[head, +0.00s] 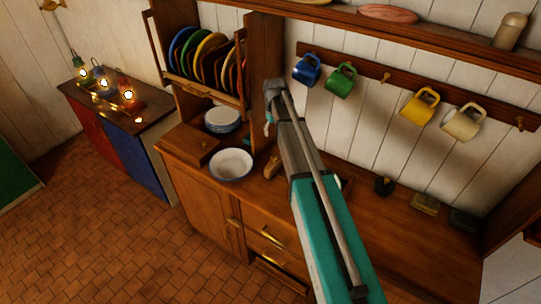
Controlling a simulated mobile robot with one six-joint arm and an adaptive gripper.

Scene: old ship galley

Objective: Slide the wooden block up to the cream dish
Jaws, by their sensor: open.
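A small pale edge (346,184) shows just right of my arm and may be the cream dish, mostly hidden. I cannot tell the gap between the two.
A white bowl with a blue rim (232,164) stands on the counter (345,230) left of my arm. Small dark items, including a black one (384,186), stand along the wall at right. Mugs hang above, such as the yellow mug (419,105). A plate rack (207,88) stands behind.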

